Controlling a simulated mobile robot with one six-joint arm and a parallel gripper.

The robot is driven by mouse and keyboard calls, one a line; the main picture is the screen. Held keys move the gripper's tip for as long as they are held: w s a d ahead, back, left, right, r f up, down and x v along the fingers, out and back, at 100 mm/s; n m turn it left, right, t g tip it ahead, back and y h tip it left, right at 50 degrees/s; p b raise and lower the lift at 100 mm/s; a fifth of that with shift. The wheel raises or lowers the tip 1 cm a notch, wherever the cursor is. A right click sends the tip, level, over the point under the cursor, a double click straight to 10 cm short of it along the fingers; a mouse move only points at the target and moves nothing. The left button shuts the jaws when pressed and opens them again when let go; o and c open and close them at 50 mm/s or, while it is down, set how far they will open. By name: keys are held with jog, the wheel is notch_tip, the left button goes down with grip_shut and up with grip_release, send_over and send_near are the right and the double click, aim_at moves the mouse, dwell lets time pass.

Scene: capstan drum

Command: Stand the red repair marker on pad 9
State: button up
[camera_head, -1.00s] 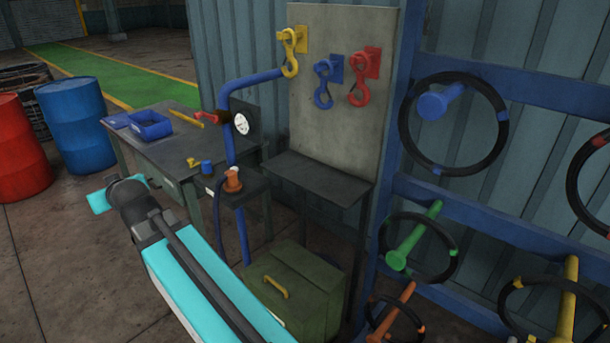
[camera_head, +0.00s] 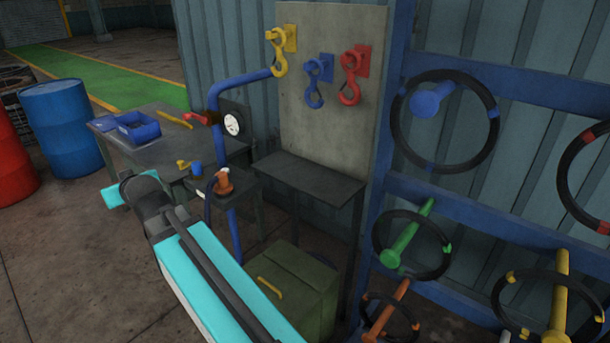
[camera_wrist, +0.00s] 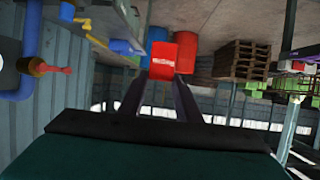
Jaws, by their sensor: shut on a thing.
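The red repair marker (camera_wrist: 162,60), a red block with a pale label, shows between the fingertips of my gripper (camera_wrist: 160,85) in the wrist view. My gripper is shut on it and holds it off the floor. In the head view my arm reaches toward the left, and its links hide the gripper and the marker. I cannot make out pad 9 or any pad number in either view.
A workbench (camera_head: 150,157) with a blue tray (camera_head: 138,128) stands beyond my arm. A blue pipe (camera_head: 224,145) with a gauge, a green chest (camera_head: 292,285) and a hook board (camera_head: 325,130) are near. A blue drum (camera_head: 60,128) stands left; wooden pallets (camera_wrist: 240,60) show in the wrist view.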

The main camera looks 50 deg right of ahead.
jog(key=d+f, duration=0.3)
jog(key=d, duration=1.3)
notch_tip(320, 180, up, 4)
jog(key=n+y+b, duration=0.1)
send_over(306, 180)
jog(key=shift+d+f, duration=0.15)
notch_tip(306, 180, down, 6)
jog(key=p, duration=0.1)
jog(key=shift+f+p, duration=0.15)
jog(key=shift+p, duration=0.15)
jog(key=shift+f, duration=0.15)
jog(key=shift+f+p, duration=0.6)
jog(key=shift+f, duration=1.15)
